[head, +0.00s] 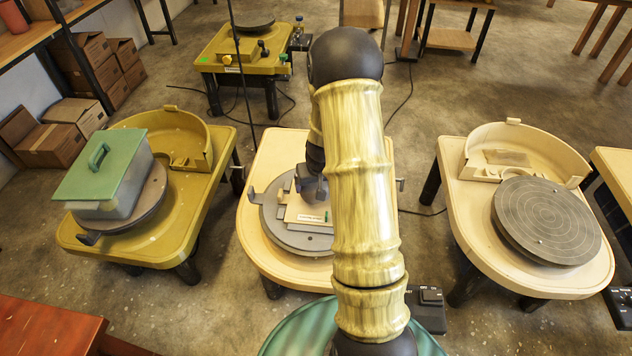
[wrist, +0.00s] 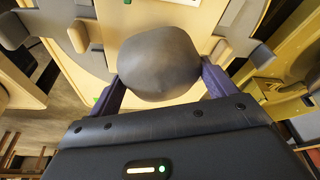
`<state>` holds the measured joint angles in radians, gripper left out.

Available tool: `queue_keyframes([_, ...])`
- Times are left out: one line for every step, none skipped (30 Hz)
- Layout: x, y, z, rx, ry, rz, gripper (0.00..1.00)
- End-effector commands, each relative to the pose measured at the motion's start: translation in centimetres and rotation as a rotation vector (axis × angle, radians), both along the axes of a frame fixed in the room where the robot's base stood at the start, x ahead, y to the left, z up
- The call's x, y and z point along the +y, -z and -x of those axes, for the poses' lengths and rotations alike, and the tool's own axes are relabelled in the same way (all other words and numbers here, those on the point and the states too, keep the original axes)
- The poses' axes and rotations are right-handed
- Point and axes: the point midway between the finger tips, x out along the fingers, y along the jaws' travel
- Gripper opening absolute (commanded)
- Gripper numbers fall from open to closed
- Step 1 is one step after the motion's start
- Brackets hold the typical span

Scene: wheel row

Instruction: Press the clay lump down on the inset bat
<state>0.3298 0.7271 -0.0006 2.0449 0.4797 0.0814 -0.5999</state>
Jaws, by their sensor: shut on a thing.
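A rounded grey clay lump (wrist: 160,62) sits between the two fingers of my gripper (wrist: 160,82) in the wrist view. The gripper is shut on it. In the head view my gripper (head: 311,186) is over the middle wheel, with my arm covering part of it; I cannot pick out the lump clearly there. Under it is a pale bat (head: 296,214) with a small label and a green mark, set on the grey wheel head (head: 272,228). The bat's right side is hidden by my arm. I cannot tell whether the lump touches the bat.
The left wheel (head: 80,238) carries a grey tub with a green lid (head: 98,172). The right wheel has a bare dark wheel head (head: 545,222) and a cream splash pan (head: 520,140). Another yellow wheel (head: 225,50) stands behind.

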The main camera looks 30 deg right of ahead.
Motion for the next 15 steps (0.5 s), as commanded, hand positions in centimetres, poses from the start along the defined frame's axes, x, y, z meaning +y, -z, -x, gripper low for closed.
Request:
queue_keyframes([0.0,1.1,-0.1,-0.002,0.0,0.0,0.56])
queue_keyframes([0.0,1.4,-0.1,-0.002,0.0,0.0,0.56])
queue_keyframes([0.0,1.8,-0.1,-0.002,0.0,0.0,0.56])
queue_keyframes([0.0,2.1,-0.1,-0.002,0.0,0.0,0.56])
queue_keyframes([0.0,2.4,-0.1,-0.002,0.0,0.0,0.56])
queue_keyframes([0.0,2.8,-0.1,-0.002,0.0,0.0,0.56])
queue_keyframes([0.0,3.0,-0.1,-0.002,0.0,0.0,0.56])
queue_keyframes([0.0,3.2,-0.1,-0.002,0.0,0.0,0.56])
queue_keyframes([0.0,3.5,-0.1,-0.002,0.0,0.0,0.56])
queue_keyframes([0.0,3.6,-0.1,-0.002,0.0,0.0,0.56])
queue_keyframes([-0.1,3.7,-0.1,-0.003,0.001,0.001,0.56])
queue_keyframes([-0.1,3.8,-0.1,-0.003,0.002,0.001,0.56])
queue_keyframes([-0.1,3.9,0.0,-0.003,0.002,0.001,0.56])
queue_keyframes([-0.1,3.9,0.0,-0.003,0.002,0.001,0.56])
queue_keyframes([-0.1,3.9,-0.1,-0.003,0.001,0.001,0.56])
